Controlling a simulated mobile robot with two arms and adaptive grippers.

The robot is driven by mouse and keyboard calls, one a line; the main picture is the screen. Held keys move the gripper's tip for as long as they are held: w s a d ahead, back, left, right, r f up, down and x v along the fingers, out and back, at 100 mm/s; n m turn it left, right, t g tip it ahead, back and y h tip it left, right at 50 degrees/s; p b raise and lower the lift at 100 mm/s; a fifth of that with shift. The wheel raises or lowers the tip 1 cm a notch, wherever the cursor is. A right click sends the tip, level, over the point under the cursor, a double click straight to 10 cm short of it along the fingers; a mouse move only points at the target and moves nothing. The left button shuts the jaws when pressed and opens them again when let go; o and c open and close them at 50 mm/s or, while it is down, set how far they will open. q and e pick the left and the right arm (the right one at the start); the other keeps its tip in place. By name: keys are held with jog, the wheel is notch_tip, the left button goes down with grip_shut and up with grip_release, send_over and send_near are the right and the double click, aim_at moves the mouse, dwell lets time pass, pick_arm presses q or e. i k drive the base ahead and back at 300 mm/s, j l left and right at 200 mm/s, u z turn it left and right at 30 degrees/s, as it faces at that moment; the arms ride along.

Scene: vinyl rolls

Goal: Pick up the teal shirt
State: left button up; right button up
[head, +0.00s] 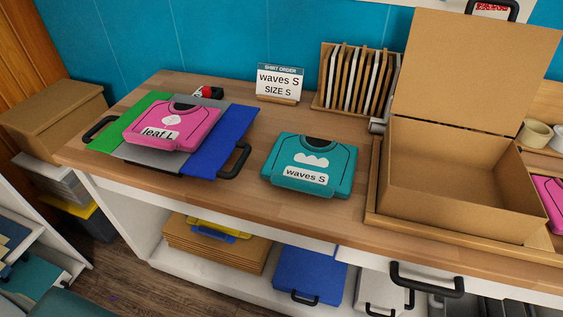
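The teal shirt (322,160) lies folded flat on the wooden worktop, near the middle of the head view. It has a dark collar, a white wave print and a label reading "waves S". Nothing covers it. Neither of my grippers shows in this view.
A pink shirt (190,113) labelled "leaf L" lies left on a folding board (227,139) with black handles. An open cardboard box (450,217) stands right of the teal shirt. Worktop (250,200) is bare left of the teal shirt.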

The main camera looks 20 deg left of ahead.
aim_at(325, 168)
jog(key=z, duration=1.5)
jog(key=j+u, duration=0.15)
jog(key=u, duration=0.25)
jog(key=j+u, duration=0.15)
jog(key=u, duration=0.2)
jog(key=j+u, duration=0.15)
jog(key=u, duration=0.25)
jog(key=j+u, duration=0.2)
jog(key=u, duration=0.15)
